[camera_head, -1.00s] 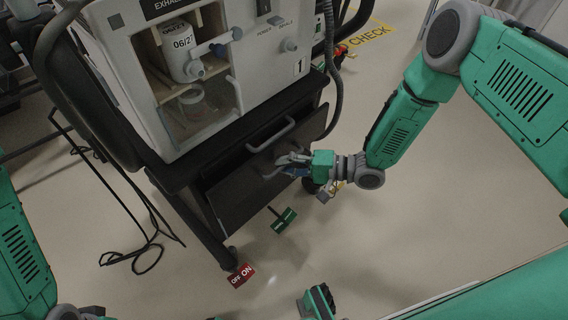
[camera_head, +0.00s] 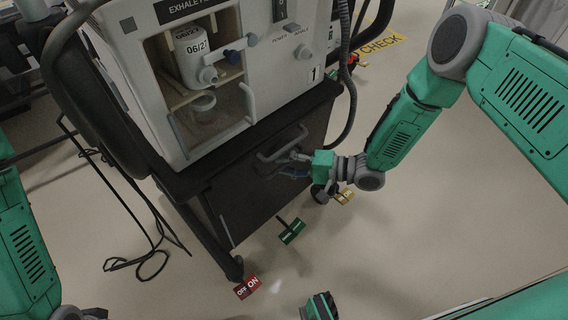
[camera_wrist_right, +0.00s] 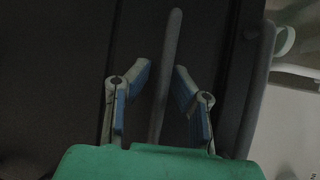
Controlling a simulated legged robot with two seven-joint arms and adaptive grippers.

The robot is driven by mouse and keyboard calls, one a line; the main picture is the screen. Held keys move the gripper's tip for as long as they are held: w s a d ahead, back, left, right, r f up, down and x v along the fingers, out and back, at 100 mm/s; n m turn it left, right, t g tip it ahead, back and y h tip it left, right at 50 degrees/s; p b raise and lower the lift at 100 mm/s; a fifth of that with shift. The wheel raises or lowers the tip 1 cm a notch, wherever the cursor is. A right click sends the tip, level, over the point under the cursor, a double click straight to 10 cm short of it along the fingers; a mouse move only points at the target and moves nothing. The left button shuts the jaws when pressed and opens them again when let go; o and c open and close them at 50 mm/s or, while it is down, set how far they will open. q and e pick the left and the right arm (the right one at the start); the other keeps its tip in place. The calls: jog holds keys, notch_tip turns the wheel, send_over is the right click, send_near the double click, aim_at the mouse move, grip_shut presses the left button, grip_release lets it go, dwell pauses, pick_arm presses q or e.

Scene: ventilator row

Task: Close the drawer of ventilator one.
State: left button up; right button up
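Ventilator one (camera_head: 285,75) is a white cabinet marked "1" on a dark cart. Its black drawer (camera_head: 245,195) is below, with the front looking about flush with the cart frame; I cannot tell if a small gap is left. A grey bar handle (camera_head: 281,146) is on the cart front above my right gripper (camera_head: 290,168). My right gripper is at the drawer front. In the right wrist view its two blue-padded fingers (camera_wrist_right: 158,85) are apart, with a grey bar (camera_wrist_right: 166,75) between them, not clearly touched. My left gripper (camera_head: 80,314) is barely visible at the bottom left edge.
A yellow tag (camera_head: 344,196) is by the right caster. Black cables (camera_head: 140,215) lie on the floor at left. The floor at right is clear.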

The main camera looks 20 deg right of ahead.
jog(key=shift+s+d+r, duration=0.1)
jog(key=shift+d, duration=0.05)
jog(key=v, duration=1.1)
jog(key=shift+d, duration=0.3)
jog(key=shift+s+d, duration=0.1)
